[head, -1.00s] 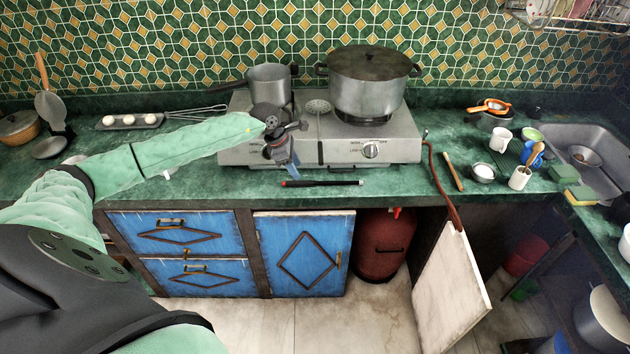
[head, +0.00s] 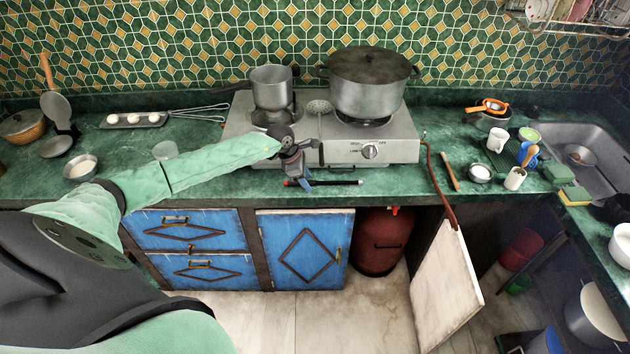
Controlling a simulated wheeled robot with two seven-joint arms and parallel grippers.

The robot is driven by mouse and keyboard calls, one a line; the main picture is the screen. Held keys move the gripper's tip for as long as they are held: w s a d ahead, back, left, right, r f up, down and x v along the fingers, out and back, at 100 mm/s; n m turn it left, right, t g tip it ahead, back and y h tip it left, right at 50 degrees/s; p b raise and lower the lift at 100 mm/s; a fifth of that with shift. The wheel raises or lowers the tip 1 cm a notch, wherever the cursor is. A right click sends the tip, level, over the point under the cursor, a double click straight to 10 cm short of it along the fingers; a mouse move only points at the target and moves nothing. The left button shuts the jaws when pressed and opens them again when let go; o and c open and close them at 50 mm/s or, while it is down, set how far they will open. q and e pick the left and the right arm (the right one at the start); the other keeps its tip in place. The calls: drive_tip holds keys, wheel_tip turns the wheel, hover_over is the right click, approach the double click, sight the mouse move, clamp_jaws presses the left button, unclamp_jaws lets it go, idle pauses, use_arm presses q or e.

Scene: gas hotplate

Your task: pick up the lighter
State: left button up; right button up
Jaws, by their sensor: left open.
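The lighter (head: 335,182) is a thin black stick with a red end. It lies on the green counter (head: 400,184) along its front edge, in front of the gas hotplate (head: 398,151). My left gripper (head: 304,184) is open, points down and sits at the lighter's left part, near the red end. The fingers partly overlap the lighter in the view, and I cannot tell whether they touch it. My right gripper is not in view.
A saucepan (head: 271,90) and a large lidded pot (head: 368,84) stand on the hotplate behind my left gripper. A wooden stick (head: 450,172) and a hose (head: 430,165) lie to the right. The counter just right of the lighter is clear.

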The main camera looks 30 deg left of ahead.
use_arm(q)
drive_tip(key=shift+f, duration=0.1)
clamp_jaws()
idle(0.3)
